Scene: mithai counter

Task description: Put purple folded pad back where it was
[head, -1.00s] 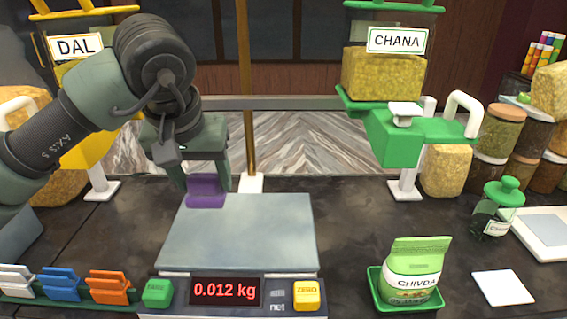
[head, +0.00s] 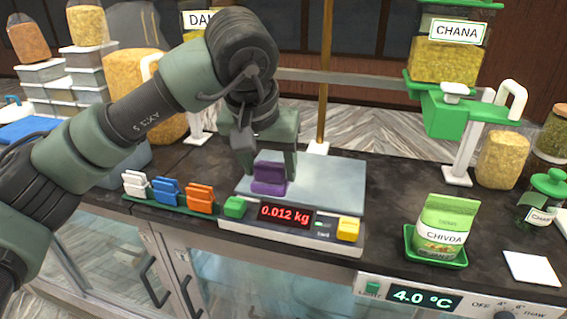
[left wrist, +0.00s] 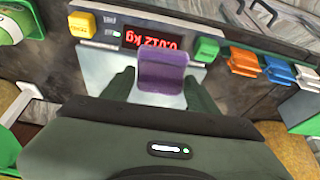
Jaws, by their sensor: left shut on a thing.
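The purple folded pad (head: 268,181) is between the fingers of my left gripper (head: 267,172), which is shut on it. It stands over the front left part of the grey scale pan (head: 330,185); I cannot tell whether it touches the pan. The left wrist view shows the pad (left wrist: 162,72) between the two fingertips. The scale display (head: 285,214) reads 0.012 kg. White (head: 134,185), blue (head: 167,191) and orange (head: 200,198) folded pads stand in a row on a green strip left of the scale. My right gripper is out of view.
A green button (head: 235,207) is between the orange pad and the display. A CHIVDA packet (head: 441,226) stands in a green tray (head: 436,258) on the right. A brass pole (head: 325,90) rises behind the scale. Glass doors are below the counter edge.

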